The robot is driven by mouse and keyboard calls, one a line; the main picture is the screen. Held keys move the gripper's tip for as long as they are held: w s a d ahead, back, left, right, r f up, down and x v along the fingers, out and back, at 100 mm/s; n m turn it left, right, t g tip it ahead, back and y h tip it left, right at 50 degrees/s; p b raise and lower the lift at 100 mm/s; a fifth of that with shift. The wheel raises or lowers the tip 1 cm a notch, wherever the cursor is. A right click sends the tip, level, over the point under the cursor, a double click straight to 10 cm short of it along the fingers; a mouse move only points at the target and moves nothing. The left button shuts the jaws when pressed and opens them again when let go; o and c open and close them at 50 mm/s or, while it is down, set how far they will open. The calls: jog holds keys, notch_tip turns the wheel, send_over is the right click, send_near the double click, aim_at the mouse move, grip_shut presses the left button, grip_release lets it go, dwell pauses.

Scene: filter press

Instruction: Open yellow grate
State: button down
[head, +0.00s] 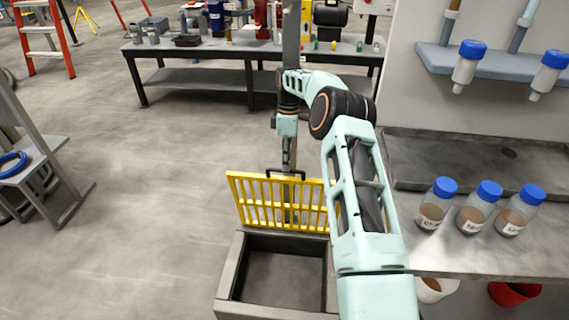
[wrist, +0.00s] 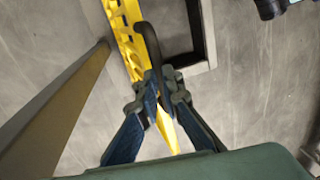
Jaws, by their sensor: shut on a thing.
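The yellow grate (head: 255,200) stands raised, close to upright, at the far edge of a grey box-like pit frame (head: 228,280). A dark handle (head: 287,172) is on its top edge. My gripper (head: 288,165) is at that handle. In the wrist view my gripper (wrist: 160,90) has its two fingers closed around the dark handle (wrist: 150,45), with the yellow grate (wrist: 125,35) running past it. My arm hides the grate's right end in the head view.
A counter (head: 500,255) with several blue-capped bottles (head: 436,203) stands at the right. A dark workbench (head: 200,85) with tools is at the back. A grey stand (head: 40,165) is at the left. The floor left of the pit is clear.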

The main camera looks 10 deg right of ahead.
jog(key=f, duration=0.2)
jog(key=shift+s+d+f, duration=0.2)
jog(key=shift+s+f, duration=0.1)
jog(key=shift+s, duration=0.05)
jog(key=c, duration=2)
grip_release()
jog(key=shift+w+f, duration=0.1)
jog(key=shift+f, duration=0.05)
jog(key=shift+o, duration=0.2)
jog(key=shift+w+f, duration=0.25)
jog(key=shift+a+r, duration=0.15)
jog(key=shift+r, duration=0.2)
jog(key=shift+w+r, duration=0.1)
jog(key=shift+r, duration=0.1)
notch_tip(320, 180, up, 7)
jog(key=w, duration=0.1)
jog(key=shift+w+d, duration=0.2)
jog(key=shift+d, duration=0.1)
jog(key=shift+c, duration=0.3)
